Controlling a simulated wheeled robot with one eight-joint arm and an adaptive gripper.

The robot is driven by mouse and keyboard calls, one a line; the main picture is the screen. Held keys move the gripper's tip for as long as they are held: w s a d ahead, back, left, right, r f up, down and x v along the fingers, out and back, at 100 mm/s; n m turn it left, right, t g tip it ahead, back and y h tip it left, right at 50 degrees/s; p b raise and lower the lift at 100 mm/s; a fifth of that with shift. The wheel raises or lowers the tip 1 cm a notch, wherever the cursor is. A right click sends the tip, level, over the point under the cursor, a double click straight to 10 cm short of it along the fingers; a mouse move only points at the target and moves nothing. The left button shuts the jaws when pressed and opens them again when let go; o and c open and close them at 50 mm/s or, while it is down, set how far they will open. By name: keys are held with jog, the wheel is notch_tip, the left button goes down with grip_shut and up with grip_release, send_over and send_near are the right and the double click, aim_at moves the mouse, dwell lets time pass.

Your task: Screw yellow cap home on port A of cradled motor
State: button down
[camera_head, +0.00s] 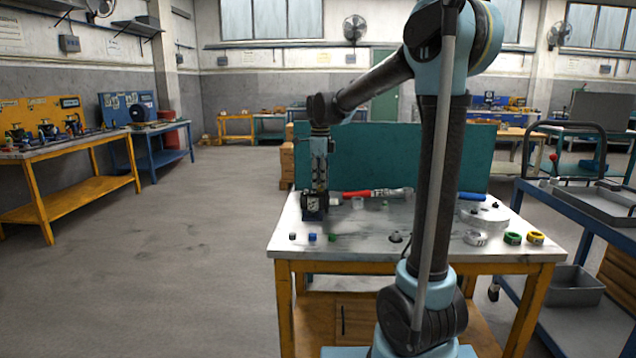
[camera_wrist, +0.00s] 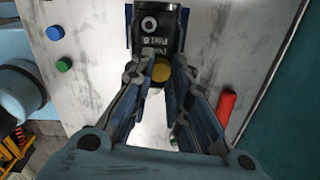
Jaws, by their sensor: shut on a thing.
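The black motor (camera_head: 313,206) stands at the left end of the workbench. In the wrist view its dark top face (camera_wrist: 152,32) shows a pale ring and white lettering that seems to read Port B. The yellow cap (camera_wrist: 161,73) is between my fingertips at the motor's edge. My gripper (camera_wrist: 161,68) is shut on this cap; it also shows above the motor in the head view (camera_head: 319,188). The fingers partly hide the cap and the port beneath. I cannot tell how deep the cap sits. The cradle is not clearly visible.
A blue cap (camera_head: 312,237) and a green cap (camera_head: 332,238) lie in front of the motor. A red-handled tool (camera_head: 358,195) lies right of it. Tape rolls (camera_head: 512,238) sit at the bench's right. A teal panel (camera_head: 470,155) stands along the back edge.

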jog(key=c, duration=1.7)
grip_release()
jog(key=n, duration=1)
jog(key=shift+c, duration=0.6)
grip_shut()
